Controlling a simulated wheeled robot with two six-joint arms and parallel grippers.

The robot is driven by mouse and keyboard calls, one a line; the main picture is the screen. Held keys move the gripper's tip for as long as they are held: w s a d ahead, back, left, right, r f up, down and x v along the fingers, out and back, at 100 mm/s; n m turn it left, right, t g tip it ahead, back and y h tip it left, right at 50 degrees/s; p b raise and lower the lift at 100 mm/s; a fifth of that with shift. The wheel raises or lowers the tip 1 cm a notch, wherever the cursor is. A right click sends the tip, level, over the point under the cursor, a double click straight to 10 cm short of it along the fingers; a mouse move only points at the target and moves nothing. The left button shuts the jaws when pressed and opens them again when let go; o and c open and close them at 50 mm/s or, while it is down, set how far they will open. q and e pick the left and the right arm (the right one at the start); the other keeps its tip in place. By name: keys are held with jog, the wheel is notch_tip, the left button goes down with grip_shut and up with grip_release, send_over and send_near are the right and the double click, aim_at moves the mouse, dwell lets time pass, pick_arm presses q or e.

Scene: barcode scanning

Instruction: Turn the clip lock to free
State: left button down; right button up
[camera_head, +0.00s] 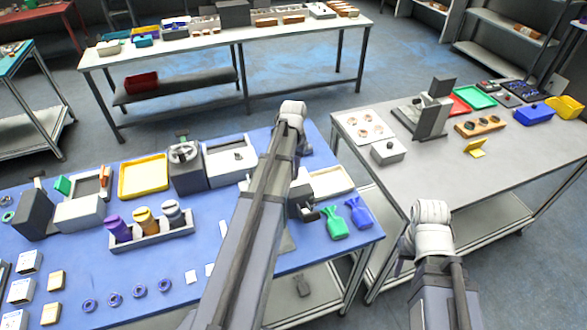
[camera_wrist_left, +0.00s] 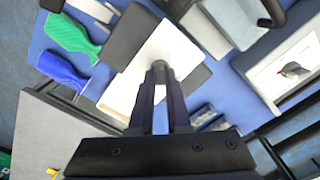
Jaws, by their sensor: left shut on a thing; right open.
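In the left wrist view my left gripper (camera_wrist_left: 166,72) is shut on a small grey round part, taken to be the clip lock (camera_wrist_left: 184,69). The fingertips hide much of it, so its turn position is unclear. It sits over a white plate (camera_wrist_left: 165,46) on a dark base (camera_wrist_left: 129,35) on the blue table. In the head view my left arm covers most of this spot. My right gripper (camera_head: 403,262) is open and empty, low beside the grey table's left edge; its fingertips are hard to make out.
A green bottle-shaped piece (camera_head: 336,224) and a blue one (camera_head: 360,212) lie close to the right of the left arm. A white box (camera_wrist_left: 290,72) stands on the other side. A rack (camera_head: 151,238) holds several coloured cylinders. The grey table (camera_head: 480,185) has a clear front.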

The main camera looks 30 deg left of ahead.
pick_arm(q)
jog(key=n, duration=0.8)
jog(key=shift+n, duration=0.6)
jog(key=c, duration=0.9)
grip_release()
notch_tip(320, 180, up, 8)
jog(key=p, duration=0.8)
